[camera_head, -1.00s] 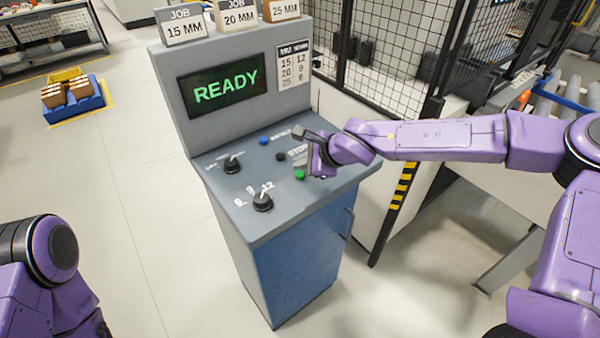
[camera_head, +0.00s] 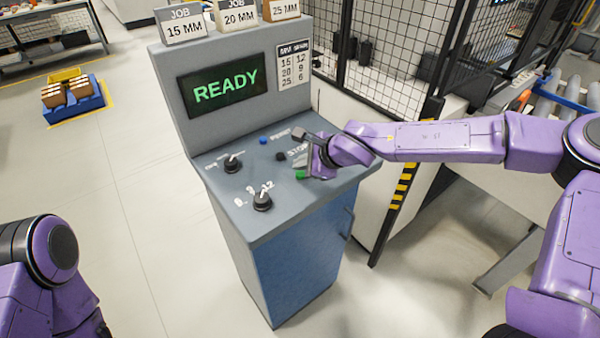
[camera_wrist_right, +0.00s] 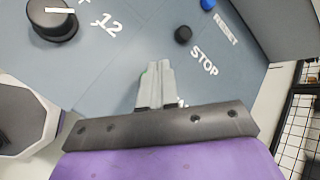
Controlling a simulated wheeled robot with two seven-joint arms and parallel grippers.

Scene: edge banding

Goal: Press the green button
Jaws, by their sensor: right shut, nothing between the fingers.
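My right gripper (camera_head: 302,172) is over the button, fingers pointing down at the panel. In the right wrist view the shut, empty fingers (camera_wrist_right: 156,72) hide nearly all of the button; only a thin green edge (camera_wrist_right: 143,72) shows beside them. I cannot tell whether the fingertips touch it. The console screen (camera_head: 222,90) reads READY. My left gripper is out of view.
Near the green button are a black button (camera_head: 281,157) by the STOP label, a blue button (camera_head: 264,141), and two black knobs (camera_head: 232,163) (camera_head: 262,201). Job signs (camera_head: 237,16) stand on top of the console. A mesh fence (camera_head: 385,60) stands behind on the right.

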